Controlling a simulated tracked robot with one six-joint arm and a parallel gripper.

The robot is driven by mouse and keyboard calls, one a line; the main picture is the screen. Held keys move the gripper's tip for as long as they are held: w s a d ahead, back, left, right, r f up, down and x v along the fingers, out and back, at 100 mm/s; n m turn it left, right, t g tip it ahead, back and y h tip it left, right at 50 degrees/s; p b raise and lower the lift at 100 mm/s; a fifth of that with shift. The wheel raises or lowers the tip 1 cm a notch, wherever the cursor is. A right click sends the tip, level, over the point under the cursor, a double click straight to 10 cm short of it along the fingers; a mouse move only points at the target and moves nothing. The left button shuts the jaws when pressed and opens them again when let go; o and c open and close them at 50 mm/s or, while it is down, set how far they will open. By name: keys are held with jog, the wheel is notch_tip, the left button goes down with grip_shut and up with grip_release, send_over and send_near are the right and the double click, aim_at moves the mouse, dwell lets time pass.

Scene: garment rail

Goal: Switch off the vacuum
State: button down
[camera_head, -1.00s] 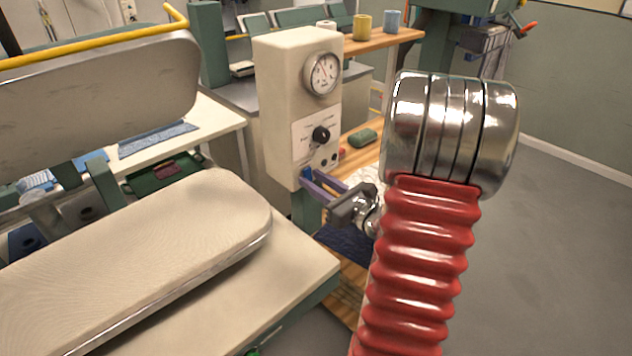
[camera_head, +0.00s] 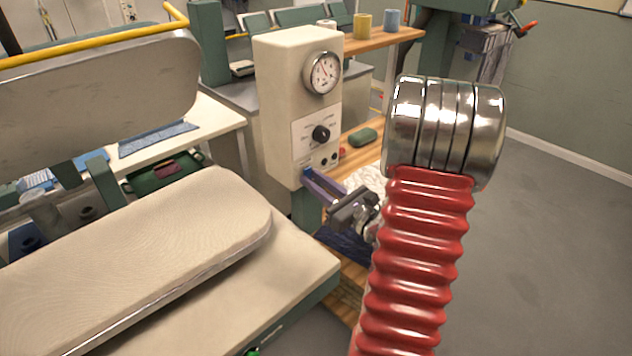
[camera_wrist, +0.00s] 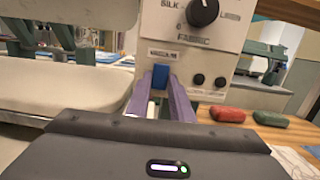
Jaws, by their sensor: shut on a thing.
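The cream control box (camera_head: 290,110) stands in the middle of the head view, with a dial gauge, a black knob and a small blue switch (camera_head: 307,173) low on its front. My gripper (camera_head: 313,180) reaches the box's lower front from the right. Its two purple fingers are shut on the blue switch, one at each side of it in the wrist view (camera_wrist: 160,84). Which way the switch is set cannot be told.
A padded pressing board (camera_head: 150,250) lies left of the box, with the raised upper plate (camera_head: 90,95) above it. Two black buttons (camera_wrist: 208,80) sit right of the switch. A red block (camera_wrist: 227,114) and a green block (camera_head: 363,137) lie on the wooden shelf behind.

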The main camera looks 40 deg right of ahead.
jog(key=c, duration=1.6)
grip_release()
jog(key=shift+o, duration=0.2)
jog(key=shift+s, duration=0.15)
jog(key=s+f, duration=0.1)
jog(key=s, duration=1.2)
jog(key=shift+s+d+f, duration=0.2)
jog(key=shift+s+f, duration=0.05)
